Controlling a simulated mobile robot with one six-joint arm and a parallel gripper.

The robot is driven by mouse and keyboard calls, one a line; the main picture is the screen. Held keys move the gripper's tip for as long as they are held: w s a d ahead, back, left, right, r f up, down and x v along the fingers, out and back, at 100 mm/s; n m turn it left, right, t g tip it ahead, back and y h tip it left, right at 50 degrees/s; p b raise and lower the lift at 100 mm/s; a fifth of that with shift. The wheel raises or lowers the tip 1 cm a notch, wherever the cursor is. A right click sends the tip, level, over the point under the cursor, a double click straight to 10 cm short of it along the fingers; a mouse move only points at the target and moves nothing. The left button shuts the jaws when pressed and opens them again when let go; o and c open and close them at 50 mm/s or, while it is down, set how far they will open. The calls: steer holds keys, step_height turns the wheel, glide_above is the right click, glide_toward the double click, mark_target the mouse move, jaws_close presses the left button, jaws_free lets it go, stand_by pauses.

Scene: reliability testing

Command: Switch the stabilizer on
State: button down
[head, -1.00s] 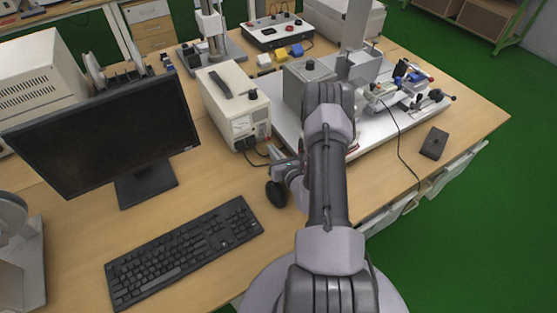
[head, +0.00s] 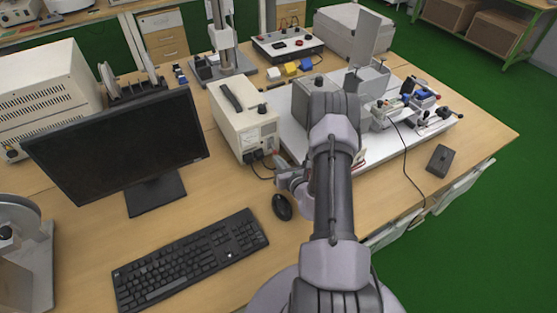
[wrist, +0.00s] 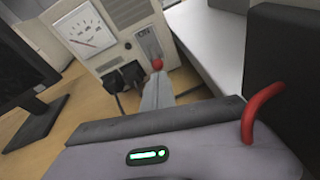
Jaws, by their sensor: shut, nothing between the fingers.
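The stabilizer is a beige box (head: 243,118) with a black handle on top, standing on the desk left of my arm. In the wrist view its front panel (wrist: 112,47) shows a dial gauge, black plugs in sockets, and a switch plate (wrist: 148,42) at the right. A small red knob-like part (wrist: 157,64) is at the lower end of that plate. My gripper (wrist: 157,78) is shut and empty, its fingertips right at the red part; I cannot tell whether they touch. In the head view my gripper (head: 281,163) is low in front of the panel.
A black mouse (head: 282,207) lies just below my gripper, and a keyboard (head: 190,260) is farther left. A monitor (head: 115,145) stands left of the stabilizer. A white platform with apparatus (head: 385,135) is close on the right. Cables run from the panel's plugs.

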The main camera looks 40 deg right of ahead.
mark_target(275, 153)
steer(key=shift+r+p, duration=0.3)
steer(key=shift+p, duration=0.1)
steer(key=r+g+p, duration=0.1)
steer(key=p, duration=0.1)
steer(key=g+p, duration=0.1)
steer(key=p, duration=0.1)
steer(key=shift+s+a+r, duration=0.1)
steer(key=shift+s+r, duration=0.1)
steer(key=shift+r, duration=0.2)
steer(key=shift+r+p, duration=0.35)
steer(key=shift+r, duration=0.15)
steer(key=shift+r+p, duration=0.6)
steer(key=shift+r, duration=0.2)
